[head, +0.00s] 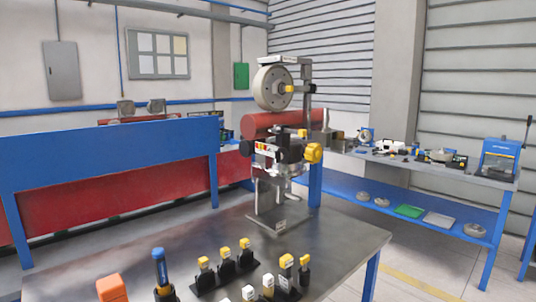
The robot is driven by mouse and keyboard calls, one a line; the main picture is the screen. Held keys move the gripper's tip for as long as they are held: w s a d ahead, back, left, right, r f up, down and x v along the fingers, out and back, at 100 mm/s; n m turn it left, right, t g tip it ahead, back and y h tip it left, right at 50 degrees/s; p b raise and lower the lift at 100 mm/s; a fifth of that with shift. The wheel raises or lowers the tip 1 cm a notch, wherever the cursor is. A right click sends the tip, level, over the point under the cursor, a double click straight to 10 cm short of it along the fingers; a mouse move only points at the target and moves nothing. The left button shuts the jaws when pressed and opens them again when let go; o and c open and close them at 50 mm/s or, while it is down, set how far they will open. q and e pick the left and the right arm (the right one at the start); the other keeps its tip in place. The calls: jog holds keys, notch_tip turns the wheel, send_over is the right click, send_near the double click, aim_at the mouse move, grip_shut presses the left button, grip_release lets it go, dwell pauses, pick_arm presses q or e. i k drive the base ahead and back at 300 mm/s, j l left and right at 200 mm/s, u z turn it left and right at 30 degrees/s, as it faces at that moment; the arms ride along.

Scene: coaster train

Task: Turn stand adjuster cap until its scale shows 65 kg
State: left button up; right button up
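A metal stand (268,207) stands at the far end of the dark-topped table (330,232). A yellow knob (314,152), which looks like the adjuster cap, sticks out on the right side of the stand's middle. A small label with red and yellow marks (262,146) is left of it. Any scale on the cap is too small to read. Neither of my grippers is in view, and nothing is seen touching the stand.
Several yellow-topped tools in black holders (225,262), a blue-handled tool (160,268) and an orange block (111,288) are along the table's near edge. A blue barrier (110,155) is at left. A blue-framed bench (420,168) with parts stands at right.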

aim_at(313, 152)
jog(key=k+j+z, duration=0.1)
jog(key=j, duration=0.25)
jog(key=k+j+z, duration=0.1)
jog(key=j, duration=0.25)
jog(key=k+j+z, duration=0.1)
jog(key=j, duration=0.25)
jog(key=k+j, duration=0.15)
jog(key=j, duration=0.2)
jog(key=k+j+z, duration=0.15)
jog(key=j, duration=0.2)
jog(key=l+u, duration=0.1)
jog(key=u, duration=0.25)
jog(key=i+l+u, duration=0.15)
jog(key=u, duration=0.2)
jog(key=l+u, duration=0.1)
jog(key=u, duration=0.25)
jog(key=i+l+u, duration=0.1)
jog(key=l+u, duration=0.2)
jog(key=l, duration=0.2)
jog(key=l+u, duration=0.25)
jog(key=l, duration=0.3)
jog(key=l+u, duration=0.2)
jog(key=l, duration=0.9)
